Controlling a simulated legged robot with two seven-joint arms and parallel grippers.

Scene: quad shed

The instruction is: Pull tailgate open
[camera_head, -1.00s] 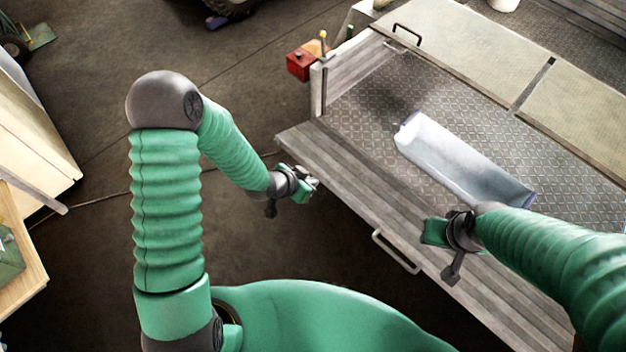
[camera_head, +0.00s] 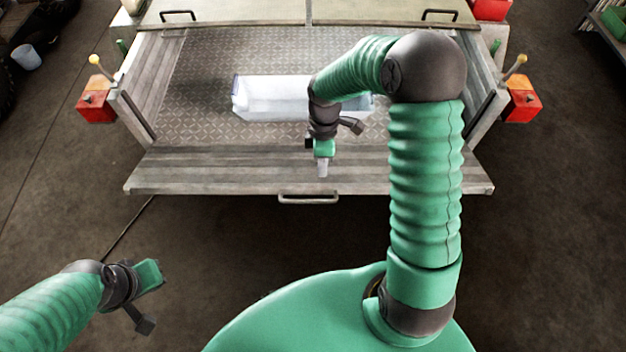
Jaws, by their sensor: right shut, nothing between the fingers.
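The tailgate (camera_head: 200,172) is a ribbed grey metal panel at the near end of the truck bed. It lies folded down, about level with the bed floor. Its handle (camera_head: 308,198) is a pale metal loop at the middle of its near edge. My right gripper (camera_head: 322,168) is shut and empty, above the tailgate in the picture and a little behind the handle, apart from it. My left gripper (camera_head: 150,275) is at the lower left over the floor, away from the tailgate; its fingertips are not clear.
A pale blue-white bin (camera_head: 270,98) lies on the bed's diamond plate (camera_head: 200,75), partly behind my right arm. Red lamp boxes stand at the left (camera_head: 96,100) and right (camera_head: 522,100) rear corners. The dark floor (camera_head: 230,240) before the tailgate is clear.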

